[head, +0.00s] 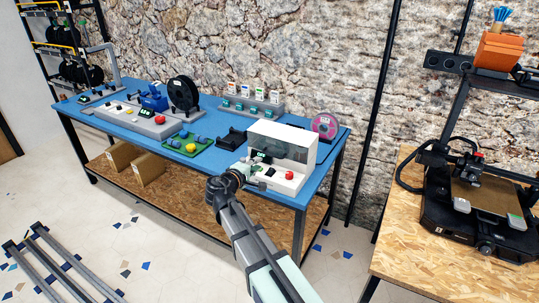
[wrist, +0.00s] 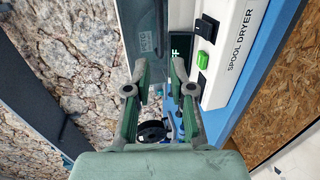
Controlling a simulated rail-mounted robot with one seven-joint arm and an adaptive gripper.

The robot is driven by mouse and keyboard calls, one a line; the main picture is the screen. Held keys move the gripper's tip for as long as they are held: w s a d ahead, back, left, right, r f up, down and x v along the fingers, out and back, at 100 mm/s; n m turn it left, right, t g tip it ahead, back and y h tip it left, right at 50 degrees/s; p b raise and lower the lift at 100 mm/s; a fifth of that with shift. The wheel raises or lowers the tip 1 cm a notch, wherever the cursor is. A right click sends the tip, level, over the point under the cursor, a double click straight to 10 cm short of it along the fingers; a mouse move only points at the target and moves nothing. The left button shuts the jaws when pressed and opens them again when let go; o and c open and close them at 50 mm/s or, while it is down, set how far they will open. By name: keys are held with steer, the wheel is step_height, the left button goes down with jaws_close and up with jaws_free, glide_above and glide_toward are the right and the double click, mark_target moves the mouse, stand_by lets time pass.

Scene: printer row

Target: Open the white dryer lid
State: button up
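The white dryer (head: 262,183) stands on the blue bench, near its right end. Its lid (head: 285,146), white with a see-through smoky panel, looks down on the body. In the wrist view the dryer's white front (wrist: 235,50) reads "SPOOL DRYER" and carries a dark display, a black switch (wrist: 206,28) and a green button (wrist: 202,60). The grey lid panel (wrist: 140,35) lies left of it. My gripper (wrist: 160,66) is open and empty, its green fingers apart in front of the seam side. In the head view my gripper (head: 256,172) is at the dryer's front left; contact is unclear.
A black tray (head: 231,138) and a green tray (head: 187,145) lie left of the dryer on the blue bench (head: 215,165). A pink spool (head: 325,126) stands behind it. A black printer (head: 480,205) stands on a separate wooden table at right.

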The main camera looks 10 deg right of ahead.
mark_target(270, 155)
steer(key=p+x, duration=0.1)
steer(key=x, duration=1)
steer(key=shift+w+d+f+p, duration=0.1)
steer(key=shift+d+p, duration=0.05)
steer(key=shift+p, duration=0.15)
jaws_close()
